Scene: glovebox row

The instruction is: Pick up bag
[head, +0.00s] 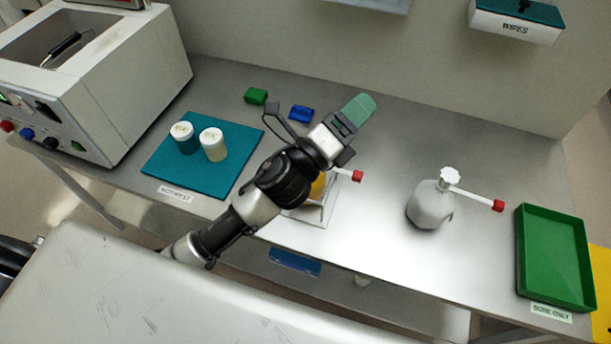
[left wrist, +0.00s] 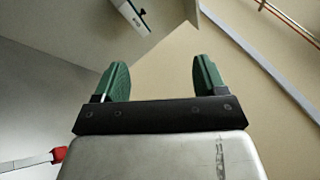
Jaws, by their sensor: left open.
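My left gripper (head: 357,112) reaches over the bench from the left, its green fingers raised above the bench top. In the left wrist view its two green fingers (left wrist: 161,80) stand apart with nothing between them. I cannot make out a bag for certain. A yellow item (head: 318,186) and a white item under it are partly hidden behind my left arm, with a red-tipped spout (head: 357,176) sticking out beside them. My right gripper is not in view.
A teal mat (head: 163,178) with two white-topped jars is left. A green block (head: 256,96) and blue block (head: 301,113) lie behind. A white bottle (head: 430,207) with a red-tipped spout and a green tray (head: 552,298) are right. The back right bench is clear.

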